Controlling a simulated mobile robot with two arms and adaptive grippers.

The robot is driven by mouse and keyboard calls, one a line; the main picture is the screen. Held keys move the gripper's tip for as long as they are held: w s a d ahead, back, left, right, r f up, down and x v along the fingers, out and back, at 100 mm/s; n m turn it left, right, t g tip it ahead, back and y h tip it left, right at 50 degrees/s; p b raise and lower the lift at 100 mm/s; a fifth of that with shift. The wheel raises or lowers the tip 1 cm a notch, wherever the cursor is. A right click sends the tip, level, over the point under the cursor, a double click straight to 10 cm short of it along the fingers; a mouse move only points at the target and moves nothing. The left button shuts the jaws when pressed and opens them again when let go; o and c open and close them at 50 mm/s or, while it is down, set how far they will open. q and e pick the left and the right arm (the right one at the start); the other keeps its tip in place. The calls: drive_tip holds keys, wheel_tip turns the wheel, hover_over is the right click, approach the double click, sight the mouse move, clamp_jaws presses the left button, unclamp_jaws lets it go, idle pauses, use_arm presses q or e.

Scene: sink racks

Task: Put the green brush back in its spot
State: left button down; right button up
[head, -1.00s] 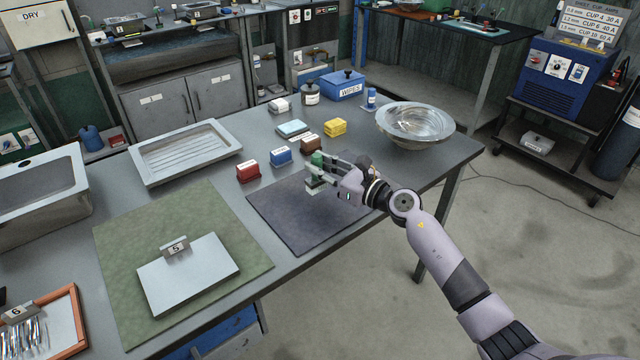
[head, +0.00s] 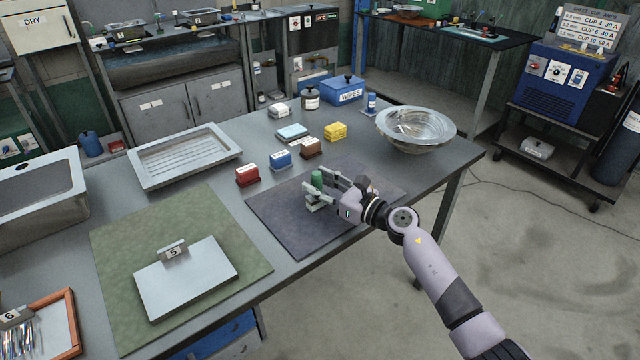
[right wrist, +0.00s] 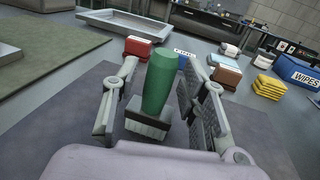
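The green brush (head: 317,180) stands upright on the dark mat (head: 281,217), near the mat's middle. In the right wrist view the brush (right wrist: 160,82) shows its green handle, with a dark base and pale bristles below. My right gripper (head: 328,191) is around the brush, one finger on each side. In the right wrist view the fingers of this gripper (right wrist: 155,100) are spread, with gaps beside the handle. The bottom of the bristles is partly hidden. My left gripper is not in view.
Red (head: 247,175), blue (head: 281,159) and brown (head: 311,147) blocks stand behind the mat. Yellow sponges (head: 335,131), a metal bowl (head: 416,128) and a blue wipes box (head: 343,89) are farther back. A green mat (head: 115,250) with a plate (head: 187,277) lies left.

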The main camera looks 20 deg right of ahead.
drive_tip(key=shift+r, duration=0.15)
drive_tip(key=shift+s+d, duration=0.2)
drive_tip(key=shift+s, duration=0.05)
drive_tip(key=b+v, duration=0.1)
drive_tip(key=v, duration=1)
drive_tip(key=shift+b, duration=0.4)
drive_tip(key=shift+s+d, duration=0.1)
drive_tip(key=shift+s, duration=0.05)
